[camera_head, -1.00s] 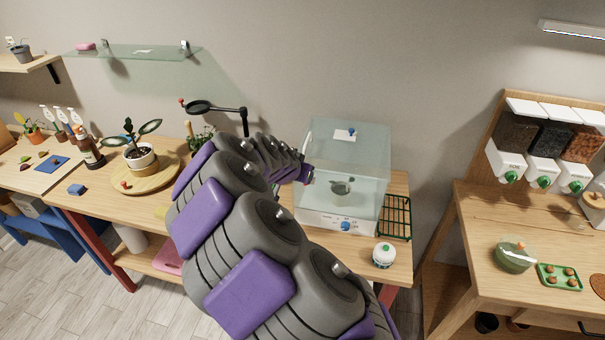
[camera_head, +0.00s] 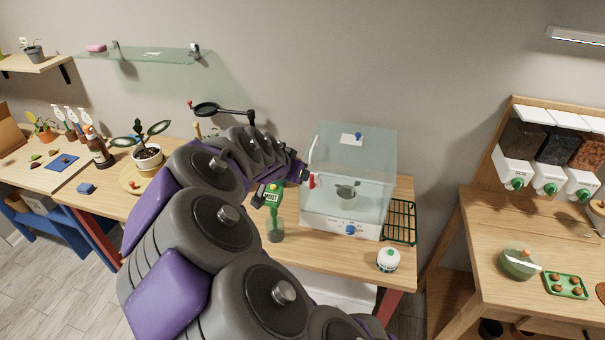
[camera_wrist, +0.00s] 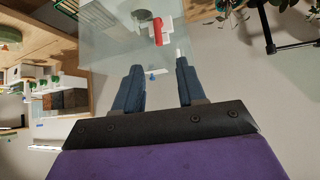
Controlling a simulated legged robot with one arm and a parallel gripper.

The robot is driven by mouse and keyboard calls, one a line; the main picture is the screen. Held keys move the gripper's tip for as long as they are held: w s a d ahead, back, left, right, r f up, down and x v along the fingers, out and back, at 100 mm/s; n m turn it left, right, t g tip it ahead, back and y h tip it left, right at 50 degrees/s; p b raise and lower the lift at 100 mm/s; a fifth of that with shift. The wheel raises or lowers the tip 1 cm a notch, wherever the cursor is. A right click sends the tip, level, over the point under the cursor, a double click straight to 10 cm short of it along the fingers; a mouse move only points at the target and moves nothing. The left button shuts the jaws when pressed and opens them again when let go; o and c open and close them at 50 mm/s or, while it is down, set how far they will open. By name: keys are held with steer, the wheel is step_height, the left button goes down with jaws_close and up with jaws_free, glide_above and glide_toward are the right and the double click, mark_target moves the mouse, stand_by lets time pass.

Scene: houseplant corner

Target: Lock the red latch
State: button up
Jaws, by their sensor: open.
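The red latch (camera_head: 311,181) is on the left side of the clear box (camera_head: 372,165), near its white handle. In the wrist view the red latch (camera_wrist: 158,31) shows upright on a white mount against the clear wall, beyond and between my fingertips. My gripper (camera_wrist: 156,72) is open and empty, with its two dark fingers spread apart and short of the latch. In the head view my arm reaches to the box's left side, and the fingers are hard to make out there. A small pot (camera_head: 345,191) is inside the box.
A green moisture meter (camera_head: 272,197) stands just left of the box. A green wire rack (camera_head: 400,222) and a round white jar (camera_head: 388,260) are at its right and front. A potted plant (camera_head: 147,157) is at the left. A dark round lamp or magnifier (camera_head: 205,109) stands behind my arm.

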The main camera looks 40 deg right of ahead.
steer(key=v, duration=0.6)
steer(key=shift+a, duration=0.1)
stand_by(0.3)
